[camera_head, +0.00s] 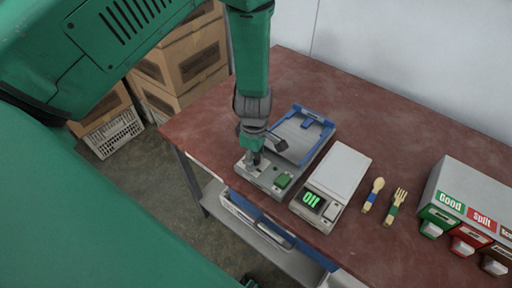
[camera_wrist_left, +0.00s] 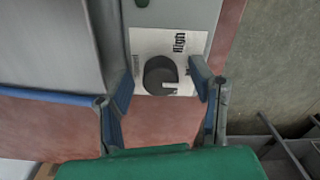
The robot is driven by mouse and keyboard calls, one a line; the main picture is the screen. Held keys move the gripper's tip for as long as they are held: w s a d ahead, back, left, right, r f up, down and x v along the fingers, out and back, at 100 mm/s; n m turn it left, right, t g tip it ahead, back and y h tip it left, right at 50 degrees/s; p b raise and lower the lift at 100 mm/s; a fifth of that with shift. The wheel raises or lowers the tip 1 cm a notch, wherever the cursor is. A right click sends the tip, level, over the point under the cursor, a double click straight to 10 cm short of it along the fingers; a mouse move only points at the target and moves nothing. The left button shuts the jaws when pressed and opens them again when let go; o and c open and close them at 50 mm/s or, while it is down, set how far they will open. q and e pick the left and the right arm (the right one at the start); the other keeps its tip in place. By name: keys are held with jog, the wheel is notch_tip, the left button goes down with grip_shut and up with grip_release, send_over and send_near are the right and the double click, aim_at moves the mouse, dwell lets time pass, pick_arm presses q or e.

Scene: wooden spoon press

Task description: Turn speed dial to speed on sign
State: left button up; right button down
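The speed dial (camera_wrist_left: 160,76) is a dark round knob with a pale pointer mark, on a white label plate (camera_wrist_left: 190,42) reading "High"; other lettering is partly hidden by a finger. It sits on the grey press (camera_head: 262,179), which has a blue-edged bed and a green button (camera_head: 283,181). My left gripper (camera_head: 256,155) points down over the press's near left corner and hides the dial in the head view. In the left wrist view the fingers (camera_wrist_left: 163,87) are spread, with the dial visible between their tips; contact cannot be told. My right gripper is not in view.
A scale (camera_head: 340,172) with a lit green display stands right of the press. A wooden spoon (camera_head: 374,192) and fork (camera_head: 395,205) lie beside it. A dispenser-like box (camera_head: 471,199) with "Good" and "Split" labels is at the right. The red table (camera_head: 350,105) is clear behind.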

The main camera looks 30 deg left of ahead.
pick_arm(q)
jog(key=shift+r, duration=0.1)
jog(key=shift+r, duration=0.35)
notch_tip(320, 180, up, 11)
jog(key=shift+w, duration=0.1)
dwell(0.4)
jog(key=shift+f, duration=0.1)
